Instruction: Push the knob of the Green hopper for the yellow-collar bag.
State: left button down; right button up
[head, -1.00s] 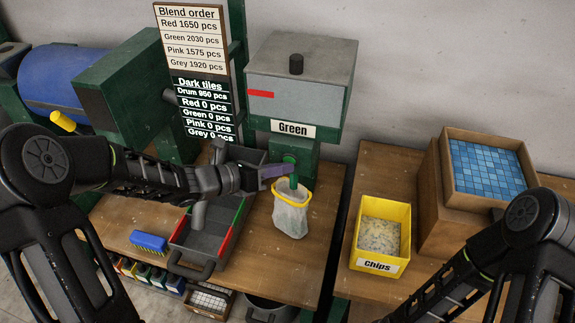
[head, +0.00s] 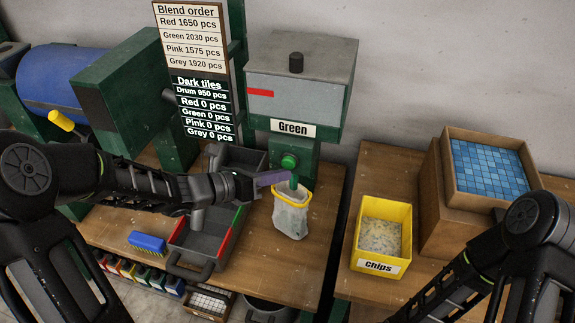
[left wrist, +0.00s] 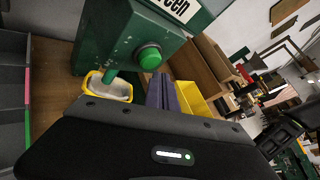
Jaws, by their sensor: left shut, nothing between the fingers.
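The Green hopper (head: 300,85) is a grey box with a "Green" label on a green housing. Its round green knob (head: 289,161) is on the front of the housing and shows clear in the left wrist view (left wrist: 149,57). Below the spout hangs the yellow-collar bag (head: 291,220), pale, with small pieces in its base; its collar also shows in the left wrist view (left wrist: 95,92). My left gripper (head: 284,176) is shut and empty, just below and left of the knob, apart from it. My right gripper is out of view.
A grey tray (head: 187,240) with red and green edges lies left of the bag, beside a blue brush (head: 147,241). A yellow Chips bin (head: 399,233) and a box of blue tiles (head: 455,203) stand on the right bench. A board (head: 188,45) lists the blend order.

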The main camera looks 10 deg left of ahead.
pick_arm(q)
jog(key=s+b, duration=0.1)
jog(key=s, duration=0.4)
jog(key=shift+a+b, duration=0.15)
jog(key=shift+b, duration=0.15)
dwell(0.8)
